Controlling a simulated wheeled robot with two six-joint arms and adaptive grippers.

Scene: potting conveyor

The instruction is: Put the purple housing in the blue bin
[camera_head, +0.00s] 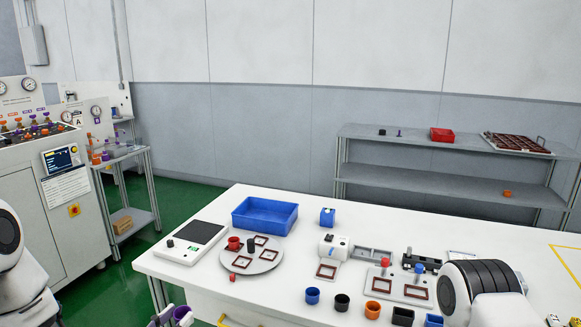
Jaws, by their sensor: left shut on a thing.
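My left gripper (168,319) is at the bottom edge, in front of and below the white table's left front corner. It is shut on a purple housing (183,313), a small cup-like part with its open top showing. The lower part of the gripper and housing is cut off by the picture edge. The blue bin (265,227) is a shallow open tray at the back left of the table, and its visible inside looks empty. The held housing is well in front of the bin and apart from it. My right gripper is out of view.
Between them on the white table (180,275) are a scale (195,240) and a round plate (251,262) with frames and a red cup (234,243). Several coloured housings (373,309) line the front edge. A machine (50,175) stands left.

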